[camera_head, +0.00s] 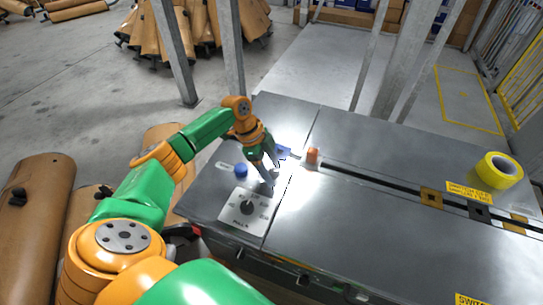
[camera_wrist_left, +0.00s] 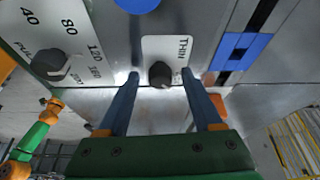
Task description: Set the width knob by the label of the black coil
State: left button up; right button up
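In the left wrist view a small black knob (camera_wrist_left: 160,75) sits on a white plate (camera_wrist_left: 180,45) printed "THIN"; other print there is partly hidden. My left gripper (camera_wrist_left: 160,73) is open, with one fingertip on each side of this knob and a narrow gap visible on both sides. In the head view my left gripper (camera_head: 272,174) points down at the table and hides most of that knob. A second black knob (camera_wrist_left: 50,65) has a numbered dial including 40 and 80; its plate (camera_head: 232,219) shows in the head view. I cannot make out a black coil. My right gripper is not in view.
A blue button (camera_head: 240,170) is left of the gripper. A blue square frame (camera_wrist_left: 240,50) and an orange block (camera_head: 312,156) are close on its right. A yellow tape roll (camera_head: 497,168) and yellow labels lie farther right. Most of the right tabletop (camera_head: 370,230) is clear.

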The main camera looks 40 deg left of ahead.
pick_arm(q)
jog(key=shift+r, duration=0.1)
jog(key=v, duration=0.7)
